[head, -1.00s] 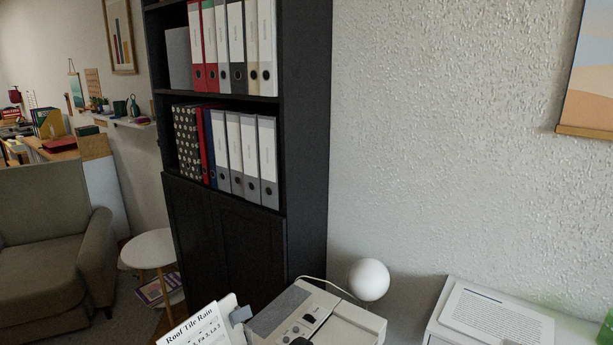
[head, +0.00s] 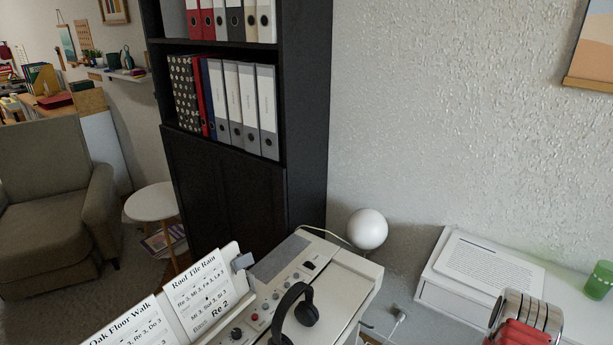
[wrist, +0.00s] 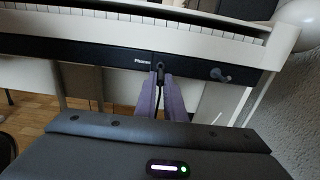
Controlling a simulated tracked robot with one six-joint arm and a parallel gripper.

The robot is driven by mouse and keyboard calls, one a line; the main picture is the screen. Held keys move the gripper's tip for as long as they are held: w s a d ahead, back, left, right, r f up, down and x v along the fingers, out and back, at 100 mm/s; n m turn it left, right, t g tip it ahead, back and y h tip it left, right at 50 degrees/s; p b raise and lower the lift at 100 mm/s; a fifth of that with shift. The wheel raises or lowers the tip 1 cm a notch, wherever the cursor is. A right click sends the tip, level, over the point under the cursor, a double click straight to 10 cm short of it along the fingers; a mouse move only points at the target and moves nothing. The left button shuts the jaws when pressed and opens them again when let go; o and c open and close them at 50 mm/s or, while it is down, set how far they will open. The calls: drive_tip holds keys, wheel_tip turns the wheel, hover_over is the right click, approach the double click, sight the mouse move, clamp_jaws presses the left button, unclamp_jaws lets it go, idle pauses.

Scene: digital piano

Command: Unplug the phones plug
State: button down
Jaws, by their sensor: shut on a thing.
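The phones plug (wrist: 160,70) is a small dark plug at the black panel (wrist: 100,55) under the piano keys, right beside the "Phones" label. A dark cable hangs from it between my fingers. My gripper (wrist: 159,84), with two purple fingers, is shut on the plug from below and in front. The fingers partly hide it, so I cannot tell whether it is fully seated. In the head view, black headphones (head: 305,308) rest on top of the white piano (head: 352,262); my gripper is not seen there.
A grey peg (wrist: 220,75) sticks out of the panel right of the plug. The textured wall (wrist: 292,110) is close on the right. In the head view, a white wall socket with a plug (head: 400,318) and a white surface with a paper (head: 490,258) lie right of the piano.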

drive_tip(key=shift+v, duration=1.9)
drive_tip(key=w+d+r+m+t+h, duration=0.1)
drive_tip(key=w+r+m+t+h, duration=0.5)
drive_tip(key=r, duration=0.4)
drive_tip(key=w+a+r, duration=0.2)
drive_tip(key=a+r, duration=0.1)
drive_tip(key=r, duration=0.2)
drive_tip(key=w+a+r+n, duration=0.1)
drive_tip(key=a+r, duration=0.2)
drive_tip(key=r, duration=0.2)
drive_tip(key=shift+w+a+g, duration=0.2)
drive_tip(key=shift+w+g, duration=0.15)
drive_tip(key=shift+g, duration=0.05)
